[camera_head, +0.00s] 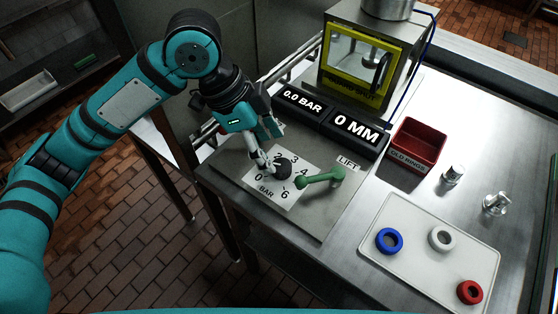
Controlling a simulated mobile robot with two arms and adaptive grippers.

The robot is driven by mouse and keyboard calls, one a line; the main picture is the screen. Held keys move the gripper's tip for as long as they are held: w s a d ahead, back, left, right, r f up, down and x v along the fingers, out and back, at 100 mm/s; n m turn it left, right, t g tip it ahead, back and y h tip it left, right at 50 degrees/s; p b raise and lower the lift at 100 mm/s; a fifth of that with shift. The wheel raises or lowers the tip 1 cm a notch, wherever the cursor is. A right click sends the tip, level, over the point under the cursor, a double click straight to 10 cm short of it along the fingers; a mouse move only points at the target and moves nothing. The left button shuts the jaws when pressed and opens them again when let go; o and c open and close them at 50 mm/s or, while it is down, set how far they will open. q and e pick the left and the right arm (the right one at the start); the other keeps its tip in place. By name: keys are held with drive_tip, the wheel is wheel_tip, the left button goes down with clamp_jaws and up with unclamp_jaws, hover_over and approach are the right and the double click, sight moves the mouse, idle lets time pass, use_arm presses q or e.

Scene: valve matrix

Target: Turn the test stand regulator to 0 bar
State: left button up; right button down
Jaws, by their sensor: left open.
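The regulator is a dark round knob (283,168) on a white dial plate (290,196) marked BAR, with numbers from 0 to 6. My left gripper (269,168) reaches down from the upper left. Its fingertips are at the left side of the knob, and the fingers are open. I cannot tell whether they touch the knob. The pressure display (302,102) behind the dial reads 0.0 BAR. The knob's pointer is too small or hidden to read. My right gripper is not in view.
A green lever (322,178) marked LIFT is just right of the knob. A 0 MM display (356,131), a yellow-framed guard box (362,62) and a red OLD RINGS bin (416,146) stand behind. A white tray (408,268) with blue, white and red rings lies at right.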

sight(280, 165)
use_arm(q)
drive_tip(key=x, duration=0.6)
drive_tip(key=shift+r, duration=0.1)
drive_tip(key=c, duration=1.2)
drive_tip(key=shift+o, duration=0.2)
drive_tip(key=n+p, duration=0.2)
drive_tip(key=p, duration=0.1)
drive_tip(key=n+t+p, duration=0.1)
drive_tip(key=p, duration=0.2)
drive_tip(key=shift+s+r+n+p, duration=0.15)
drive_tip(key=shift+r+n+p, duration=0.25)
drive_tip(key=shift+f+n+t+p, duration=0.15)
drive_tip(key=shift+n+t+p, duration=0.15)
drive_tip(key=shift+f, duration=0.15)
